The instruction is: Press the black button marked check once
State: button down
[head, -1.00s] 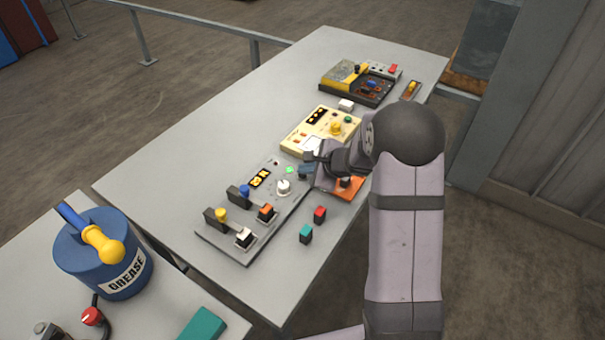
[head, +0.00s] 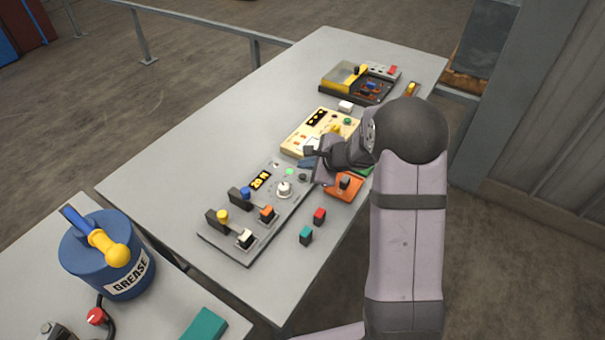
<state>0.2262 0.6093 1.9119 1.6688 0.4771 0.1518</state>
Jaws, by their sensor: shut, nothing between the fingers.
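The grey rotor-stand panel (head: 234,246) lies on the long table. My gripper hides part of the panel's far end.
A cream control box (head: 300,133) stands behind my gripper, and an orange box (head: 342,189) to its right. Loose red (head: 320,215) and teal (head: 306,235) blocks lie near the table edge. The table's left side (head: 190,150) is clear.

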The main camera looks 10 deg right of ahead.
notch_tip(320, 180, up, 4)
jog(key=shift+f+p, duration=0.2)
jog(key=shift+p, duration=0.85)
jog(key=s+a+r+n+g, duration=0.1)
jog(key=s+a+n+g, duration=0.1)
jog(key=s+a+n, duration=0.45)
jog(key=s+a+r+n+g, duration=0.1)
jog(key=s+n+g, duration=0.25)
jog(key=s, duration=0.55)
jog(key=s+d+n+g+h, duration=0.1)
jog(key=s+d+n+h, duration=0.1)
jog(key=s+n, duration=0.3)
jog(key=s+d+f+n+g+h, duration=0.1)
jog(key=s+d+n, duration=0.3)
jog(key=s, duration=0.9)
jog(key=n+h, duration=0.1)
jog(key=n, duration=0.1)
jog(key=shift+d+n+g, duration=0.3)
jog(key=shift+g, duration=0.05)
